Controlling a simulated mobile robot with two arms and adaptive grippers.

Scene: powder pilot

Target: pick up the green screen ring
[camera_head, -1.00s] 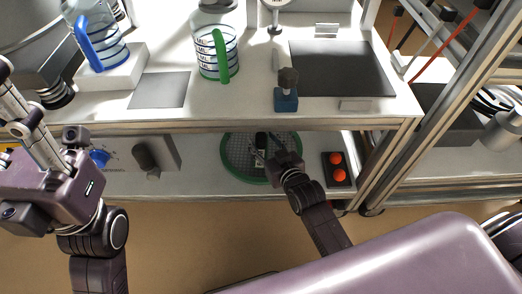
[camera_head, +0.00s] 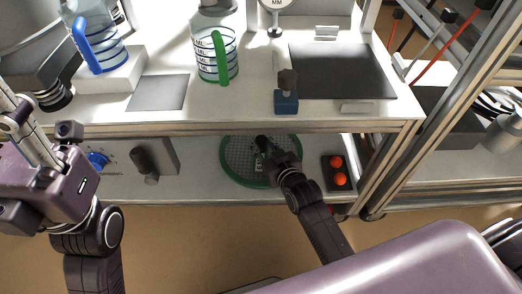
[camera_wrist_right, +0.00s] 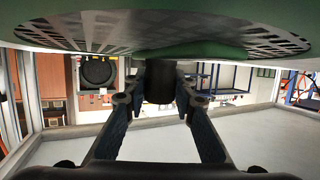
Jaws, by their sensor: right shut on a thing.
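The green screen ring (camera_head: 232,174), a round mesh disc with a green rim, is on the lower shelf. A dark upright handle (camera_head: 261,140) stands at it. My right gripper (camera_head: 263,152) is over the ring with its fingers shut on this handle. In the right wrist view, the two fingers (camera_wrist_right: 158,92) pinch the dark handle (camera_wrist_right: 160,84), and the ring's mesh (camera_wrist_right: 110,35) fills the top of the picture. Whether the ring touches the shelf I cannot tell. My left gripper (camera_head: 15,115) is at the left edge, partly cut off, away from the ring; its opening is unclear.
A box with two orange-red buttons (camera_head: 338,170) stands close right of the ring. A grey unit with a blue knob (camera_head: 97,160) is to the left. The tabletop (camera_head: 260,112) overhangs the shelf. It carries a green-handled jug (camera_head: 217,60) and a dark mat (camera_head: 340,70).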

